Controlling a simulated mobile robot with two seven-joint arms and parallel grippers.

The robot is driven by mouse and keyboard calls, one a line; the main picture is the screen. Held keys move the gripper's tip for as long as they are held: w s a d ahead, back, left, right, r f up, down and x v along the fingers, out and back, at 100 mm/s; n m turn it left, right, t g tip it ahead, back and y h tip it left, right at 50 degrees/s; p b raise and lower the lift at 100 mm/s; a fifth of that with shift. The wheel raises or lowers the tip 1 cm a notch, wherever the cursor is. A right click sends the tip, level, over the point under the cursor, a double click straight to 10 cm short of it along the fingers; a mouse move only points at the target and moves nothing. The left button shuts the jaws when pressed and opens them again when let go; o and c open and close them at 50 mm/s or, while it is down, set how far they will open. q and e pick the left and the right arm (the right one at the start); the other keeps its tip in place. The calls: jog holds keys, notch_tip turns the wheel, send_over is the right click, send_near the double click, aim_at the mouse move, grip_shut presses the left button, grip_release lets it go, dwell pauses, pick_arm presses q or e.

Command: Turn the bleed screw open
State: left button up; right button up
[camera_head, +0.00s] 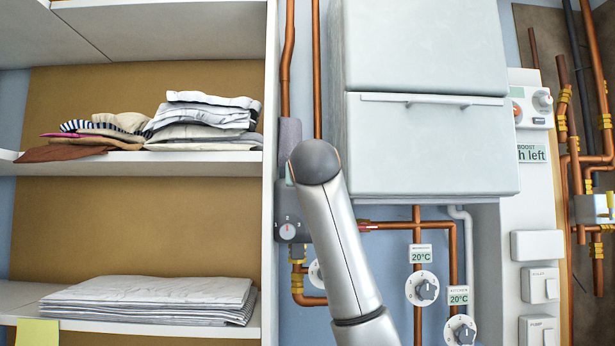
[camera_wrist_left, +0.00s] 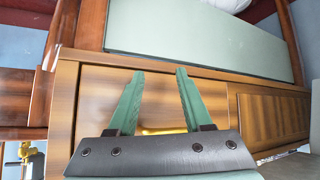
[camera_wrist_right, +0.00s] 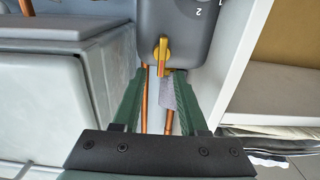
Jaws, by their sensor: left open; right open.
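A grey control box (camera_head: 291,212) with a numbered dial is on the wall between the shelf unit and the white boiler; it also shows in the right wrist view (camera_wrist_right: 193,40). A yellow lever-like piece (camera_wrist_right: 162,55) projects from the box, probably the bleed screw, though I cannot be sure. My right gripper (camera_wrist_right: 160,74) is open and empty, its fingers pointing towards the yellow piece, which shows between the fingertips. I cannot tell the remaining depth. My left gripper (camera_wrist_left: 160,72) is open and empty, facing a wooden cabinet (camera_wrist_left: 90,92). Neither gripper's fingers show in the head view.
The shelf unit (camera_head: 270,100) with folded cloths stands close on the left of the box. The boiler (camera_head: 430,140) juts out on the right. Copper pipes (camera_head: 288,50) run above and below the box. A grey sleeve (camera_head: 289,140) is just above it. Several dials sit lower right.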

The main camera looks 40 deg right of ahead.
jog(key=shift+x, duration=1.15)
grip_shut()
